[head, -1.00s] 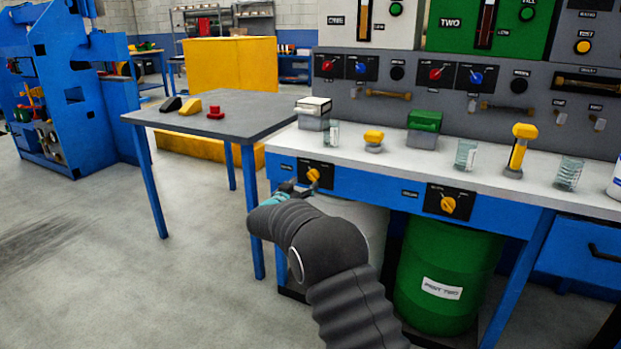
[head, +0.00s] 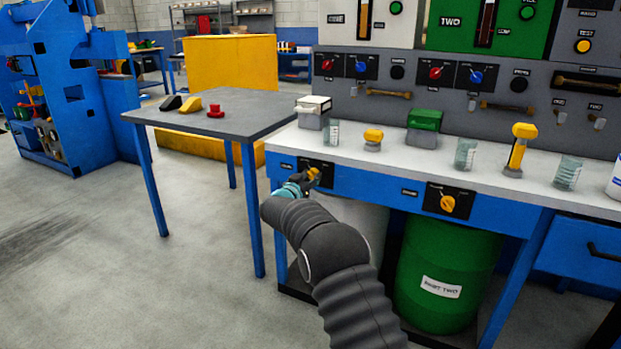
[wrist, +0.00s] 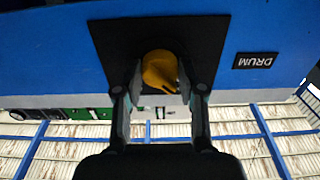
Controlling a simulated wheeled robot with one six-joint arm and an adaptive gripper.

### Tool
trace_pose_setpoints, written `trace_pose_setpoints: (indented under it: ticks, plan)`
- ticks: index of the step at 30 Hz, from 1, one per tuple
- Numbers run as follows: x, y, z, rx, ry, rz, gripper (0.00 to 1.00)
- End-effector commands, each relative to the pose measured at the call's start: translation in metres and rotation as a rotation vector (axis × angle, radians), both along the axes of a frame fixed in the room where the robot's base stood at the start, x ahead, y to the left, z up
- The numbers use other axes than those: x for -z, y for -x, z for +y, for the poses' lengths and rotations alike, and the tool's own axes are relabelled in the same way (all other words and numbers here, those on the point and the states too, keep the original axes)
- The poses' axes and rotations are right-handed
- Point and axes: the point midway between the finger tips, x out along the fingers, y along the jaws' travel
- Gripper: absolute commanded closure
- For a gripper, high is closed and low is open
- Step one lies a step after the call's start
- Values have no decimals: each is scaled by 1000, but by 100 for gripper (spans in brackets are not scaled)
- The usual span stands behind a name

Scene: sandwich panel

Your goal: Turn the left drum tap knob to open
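The left drum tap knob (head: 313,174) is yellow, on a black plate on the blue front rail of the bench, above a pale drum. In the wrist view, which looks upside down, the knob (wrist: 160,70) is between my gripper's two fingers, its ridge slanting to the lower right. My gripper (wrist: 160,78) is open around the knob, one finger on each side, with what look like narrow gaps. Whether either fingertip touches it is hard to tell. In the head view my gripper (head: 306,180) partly hides the knob and its plate.
A second yellow knob (head: 447,204) sits to the right above a green drum (head: 448,275). A grey table (head: 225,115) stands close on the left. The pale drum (head: 352,222) is under the bench behind my arm.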

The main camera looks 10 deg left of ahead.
Motion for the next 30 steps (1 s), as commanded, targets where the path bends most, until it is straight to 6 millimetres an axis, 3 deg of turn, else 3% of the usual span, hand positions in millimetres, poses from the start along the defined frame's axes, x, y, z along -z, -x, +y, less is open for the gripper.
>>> trace_pose_setpoints:
  ticks: [14, 30]
  plan:
    - [0, 0, 0, -2, -83, -31, 95]
    - [2, 0, 0, -2, -523, -191, 95]
